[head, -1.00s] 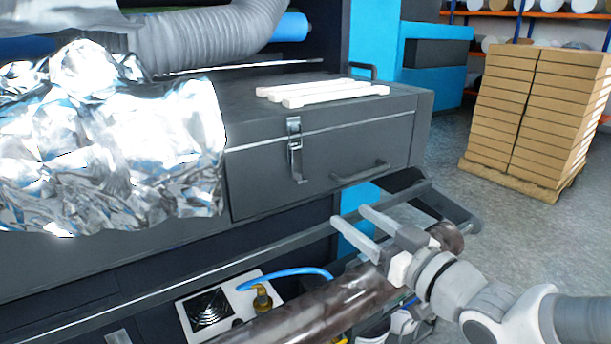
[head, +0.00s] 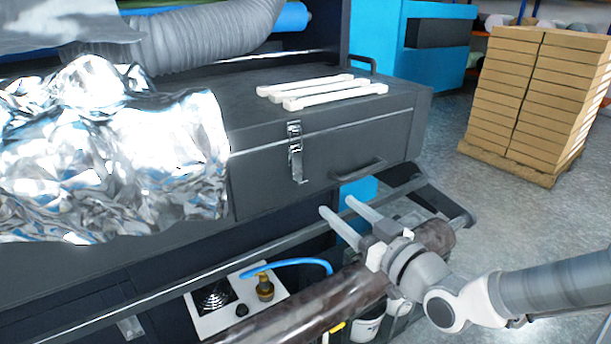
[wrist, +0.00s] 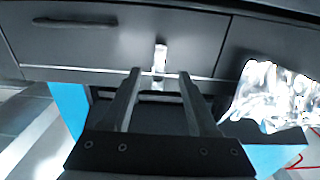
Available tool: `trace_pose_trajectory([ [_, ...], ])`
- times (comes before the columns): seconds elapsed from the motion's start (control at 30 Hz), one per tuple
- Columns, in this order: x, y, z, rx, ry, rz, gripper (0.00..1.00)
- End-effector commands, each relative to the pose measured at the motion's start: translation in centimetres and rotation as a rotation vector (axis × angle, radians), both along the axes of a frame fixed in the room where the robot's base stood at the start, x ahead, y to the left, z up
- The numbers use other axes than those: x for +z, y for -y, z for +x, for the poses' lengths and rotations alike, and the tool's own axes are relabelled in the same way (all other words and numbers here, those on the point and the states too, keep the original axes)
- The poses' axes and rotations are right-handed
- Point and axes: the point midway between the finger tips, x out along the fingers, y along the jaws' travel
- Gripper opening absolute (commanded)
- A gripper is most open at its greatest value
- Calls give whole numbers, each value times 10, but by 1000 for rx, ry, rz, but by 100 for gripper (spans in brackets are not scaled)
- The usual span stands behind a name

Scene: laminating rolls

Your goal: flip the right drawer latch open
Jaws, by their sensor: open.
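The drawer latch (head: 295,152) is a silver metal clasp on the front of the dark grey drawer box (head: 265,182), left of the drawer's handle (head: 358,170). In the wrist view the latch (wrist: 160,58) shows beyond and between my fingers, near the lower edge of the drawer front. My gripper (head: 335,208) is open and empty. It is below and to the right of the latch, apart from it, with its fingers pointing up and left toward the drawer front. The wrist view shows the two fingers (wrist: 158,73) spread apart.
Crumpled silver foil (head: 110,160) covers the left of the machine. White bars (head: 335,95) lie on top of the drawer box. A dark roll (head: 300,318) and a rail (head: 220,258) lie below the drawer. Stacked cartons (head: 530,105) stand at the right, with open floor before them.

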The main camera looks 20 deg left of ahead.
Motion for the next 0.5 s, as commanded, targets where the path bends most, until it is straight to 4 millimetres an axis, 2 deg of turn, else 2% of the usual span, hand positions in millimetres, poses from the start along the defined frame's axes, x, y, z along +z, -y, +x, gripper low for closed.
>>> trace_pose_trajectory([
  [0.2, -4, -10, 3, 4, -12, -13, 60],
  [0.5, -7, -48, 37, 4, -7, -11, 60],
])
